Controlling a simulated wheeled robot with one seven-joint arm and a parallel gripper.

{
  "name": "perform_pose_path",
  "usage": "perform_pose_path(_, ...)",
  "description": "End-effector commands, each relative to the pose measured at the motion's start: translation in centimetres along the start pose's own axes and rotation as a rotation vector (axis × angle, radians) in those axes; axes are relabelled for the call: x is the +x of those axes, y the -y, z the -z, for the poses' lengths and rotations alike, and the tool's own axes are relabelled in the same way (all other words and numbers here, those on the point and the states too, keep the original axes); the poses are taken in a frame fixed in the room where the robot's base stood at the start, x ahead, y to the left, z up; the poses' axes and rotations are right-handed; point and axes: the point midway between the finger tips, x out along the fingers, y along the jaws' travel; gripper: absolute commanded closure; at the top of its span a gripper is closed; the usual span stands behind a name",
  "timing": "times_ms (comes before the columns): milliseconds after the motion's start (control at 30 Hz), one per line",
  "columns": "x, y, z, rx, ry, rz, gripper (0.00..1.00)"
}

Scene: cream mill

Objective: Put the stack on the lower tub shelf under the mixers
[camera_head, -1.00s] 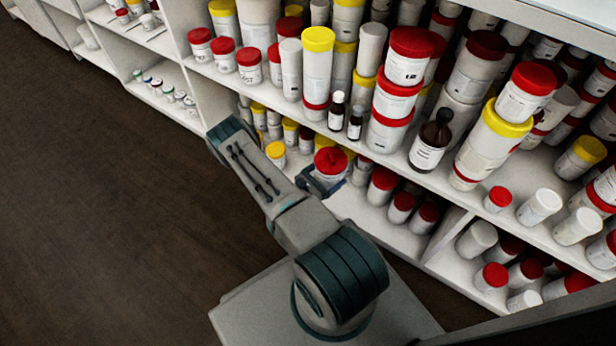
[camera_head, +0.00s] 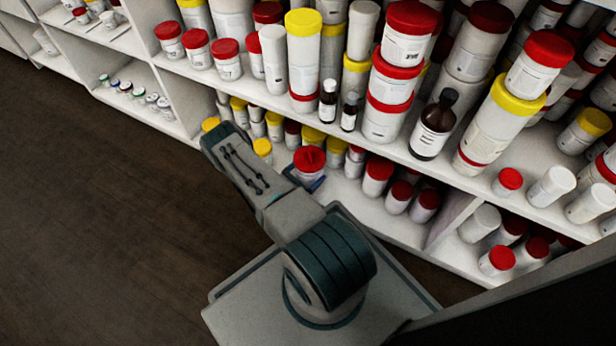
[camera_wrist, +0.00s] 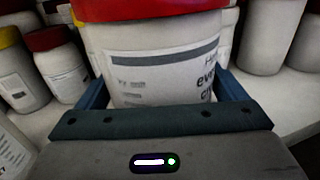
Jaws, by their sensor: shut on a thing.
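My gripper (camera_head: 312,184) is shut on a white tub with a red lid (camera_head: 310,159). In the wrist view the tub's labelled side (camera_wrist: 165,70) stands between the blue fingers (camera_wrist: 160,92), with its red lid cut off by the top edge. Only this one tub of the stack can be made out; anything under it is hidden. The tub is at the front of the lower shelf (camera_head: 345,192), below the upper shelf's edge. I cannot tell whether it touches the shelf. No mixers can be made out.
Red-lidded tubs (camera_head: 378,175) stand to the right on the lower shelf, and yellow-lidded ones (camera_head: 263,150) to the left. The upper shelf (camera_head: 290,105) is crowded, with brown bottles (camera_head: 434,125) near its edge. Dark floor (camera_head: 110,220) is clear on the left.

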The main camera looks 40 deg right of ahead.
Motion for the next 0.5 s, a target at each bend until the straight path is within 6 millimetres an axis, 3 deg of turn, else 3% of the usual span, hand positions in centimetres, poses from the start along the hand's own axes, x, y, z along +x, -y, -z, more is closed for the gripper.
perform_pose_path(33,0.11,0.07,1.17,0.001,0.002,0.003,0.33)
perform_pose_path(100,0.11,0.09,1.56,0.0,0.002,0.003,0.33)
perform_pose_path(467,0.12,0.07,1.69,0.0,0.002,0.002,0.33)
perform_pose_path(500,0.13,0.06,1.69,0.0,0.002,0.003,0.01)
